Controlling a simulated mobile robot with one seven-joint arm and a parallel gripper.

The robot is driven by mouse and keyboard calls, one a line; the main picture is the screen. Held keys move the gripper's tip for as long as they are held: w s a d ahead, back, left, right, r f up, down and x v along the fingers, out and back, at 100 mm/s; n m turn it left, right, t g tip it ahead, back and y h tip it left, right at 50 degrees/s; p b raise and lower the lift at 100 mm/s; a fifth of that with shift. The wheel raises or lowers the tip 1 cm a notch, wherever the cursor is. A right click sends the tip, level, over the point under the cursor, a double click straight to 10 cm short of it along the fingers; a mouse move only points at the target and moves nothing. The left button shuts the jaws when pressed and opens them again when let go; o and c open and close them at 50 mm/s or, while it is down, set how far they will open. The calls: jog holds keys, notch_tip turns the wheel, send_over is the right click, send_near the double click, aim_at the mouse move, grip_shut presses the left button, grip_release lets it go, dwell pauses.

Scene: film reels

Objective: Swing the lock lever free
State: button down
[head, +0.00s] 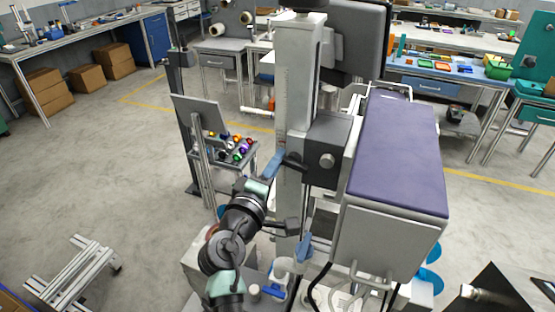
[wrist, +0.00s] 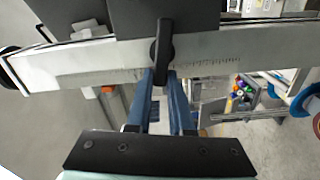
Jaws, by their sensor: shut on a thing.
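The lock lever is a short black handle on a dark block on the grey upright column (head: 297,90). In the wrist view the lever (wrist: 163,40) lies across the column's ruled scale, its lower end between my blue fingertips. My gripper (wrist: 161,76) is shut on that end. In the head view my gripper (head: 276,160) reaches the column from the lower left, and the lever (head: 294,161) shows just past the fingertips, partly hidden. The dark block (head: 335,140) carries a grey round knob on its near face.
A small stand with coloured balls (head: 236,147) is behind on the left. An aluminium frame (head: 73,272) lies on the floor at lower left. Open floor stretches left.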

jog(key=shift+f+n, duration=0.3)
jog(key=shift+n, duration=0.8)
jog(key=c, duration=0.8)
grip_release()
jog(key=b+v, duration=0.2)
jog(key=v, duration=1.1)
